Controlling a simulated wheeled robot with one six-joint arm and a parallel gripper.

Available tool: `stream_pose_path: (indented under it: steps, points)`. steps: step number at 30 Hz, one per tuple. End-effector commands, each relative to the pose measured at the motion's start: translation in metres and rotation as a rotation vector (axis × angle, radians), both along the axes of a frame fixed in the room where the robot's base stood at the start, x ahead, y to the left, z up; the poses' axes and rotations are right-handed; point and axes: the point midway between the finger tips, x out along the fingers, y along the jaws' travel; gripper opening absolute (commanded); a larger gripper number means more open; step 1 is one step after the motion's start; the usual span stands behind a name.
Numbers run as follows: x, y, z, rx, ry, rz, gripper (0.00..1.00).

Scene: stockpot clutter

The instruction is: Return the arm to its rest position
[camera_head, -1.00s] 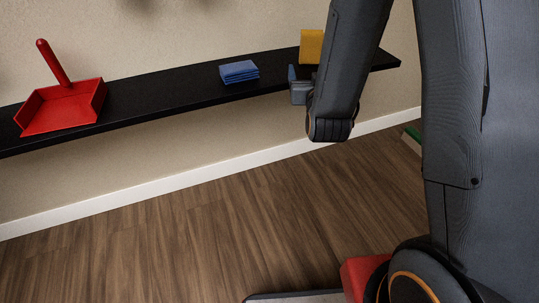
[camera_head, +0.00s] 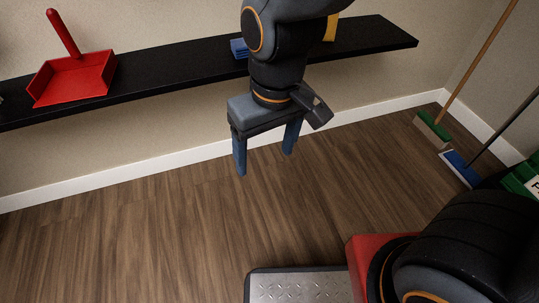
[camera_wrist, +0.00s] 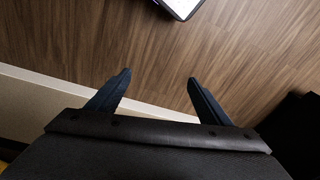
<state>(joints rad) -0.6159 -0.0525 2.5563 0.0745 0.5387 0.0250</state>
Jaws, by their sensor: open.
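My gripper (camera_head: 266,160) hangs in front of the black shelf in the head view, with its two blue fingers pointing down above the wooden floor. The fingers are apart and nothing is between them. In the wrist view the gripper (camera_wrist: 159,82) also shows open and empty, with bare floor beyond the fingertips. My arm comes down from the top of the head view and partly hides the shelf and the things on it.
The black shelf (camera_head: 175,76) holds a red dustpan (camera_head: 75,80), a blue folded cloth (camera_head: 238,49) and a yellow item (camera_head: 331,28), the latter two partly hidden. A green broom (camera_head: 433,130) and a blue broom (camera_head: 459,168) stand at right. The middle floor is clear.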

Motion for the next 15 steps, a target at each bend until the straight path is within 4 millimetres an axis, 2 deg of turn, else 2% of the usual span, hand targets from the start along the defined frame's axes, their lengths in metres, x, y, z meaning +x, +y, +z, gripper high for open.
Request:
stream_pose_path:
  steps: [3, 5, 15]
  points:
    - [-0.019, -0.005, 0.006, -0.032, 0.047, 0.025, 0.73]
    - [-0.023, -0.006, 0.007, -0.04, 0.057, 0.03, 0.73]
    - [-0.024, -0.007, 0.007, -0.042, 0.061, 0.03, 0.73]
